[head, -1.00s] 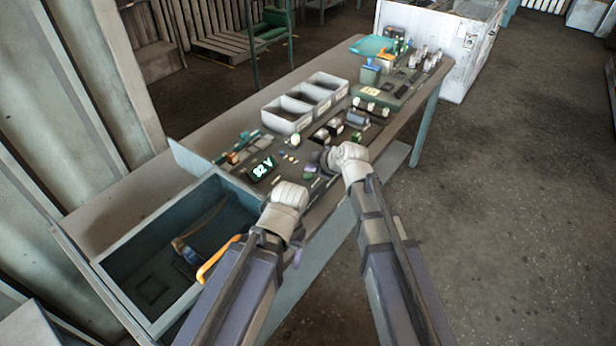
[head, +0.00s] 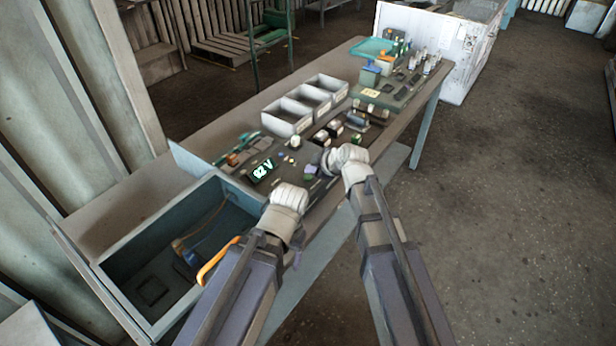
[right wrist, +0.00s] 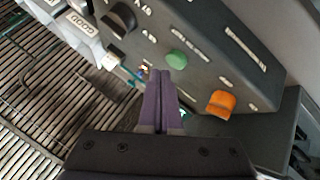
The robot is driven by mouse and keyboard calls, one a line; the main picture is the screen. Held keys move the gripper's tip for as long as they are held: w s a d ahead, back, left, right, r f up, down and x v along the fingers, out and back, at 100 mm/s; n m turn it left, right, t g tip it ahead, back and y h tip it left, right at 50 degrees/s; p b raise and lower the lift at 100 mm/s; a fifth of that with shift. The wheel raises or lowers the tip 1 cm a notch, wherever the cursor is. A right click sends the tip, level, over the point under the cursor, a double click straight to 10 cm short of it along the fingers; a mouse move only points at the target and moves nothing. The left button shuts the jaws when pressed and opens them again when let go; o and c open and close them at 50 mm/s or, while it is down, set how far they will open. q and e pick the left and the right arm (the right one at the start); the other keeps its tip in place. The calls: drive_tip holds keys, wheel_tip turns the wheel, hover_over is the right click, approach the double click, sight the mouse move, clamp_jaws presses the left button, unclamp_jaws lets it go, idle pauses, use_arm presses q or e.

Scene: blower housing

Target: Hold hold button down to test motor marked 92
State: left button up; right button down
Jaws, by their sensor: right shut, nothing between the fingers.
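In the right wrist view the panel (right wrist: 205,50) has a green button (right wrist: 177,60), an orange control (right wrist: 221,104) and a black knob (right wrist: 120,18). Their labels are too blurred to read. My right gripper (right wrist: 161,76) is shut and empty, its purple fingertips just below the green button; contact cannot be told. In the head view my right wrist hides much of it. My left arm ends at the bench's front edge, its fingers not clear. No number 92 on a motor is legible.
A blue-grey open tray (head: 125,252) is at the left end. Several small parts and a teal scale-like tray (head: 372,47) crowd the far end. Open floor lies to the right.

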sight(311, 179)
drive_tip(key=shift+f, duration=0.1)
idle(0.7)
drive_tip(key=shift+f+b, duration=0.35)
drive_tip(key=shift+b, duration=0.05)
drive_tip(key=shift+f+b, duration=0.4)
drive_tip(key=shift+b, duration=0.05)
idle(0.6)
idle(2.0)
drive_tip(key=shift+r+p, duration=0.85)
drive_tip(key=shift+p, duration=0.05)
wheel_tip(311, 179, up, 5)
drive_tip(key=p, duration=0.5)
drive_tip(key=shift+r, duration=0.1)
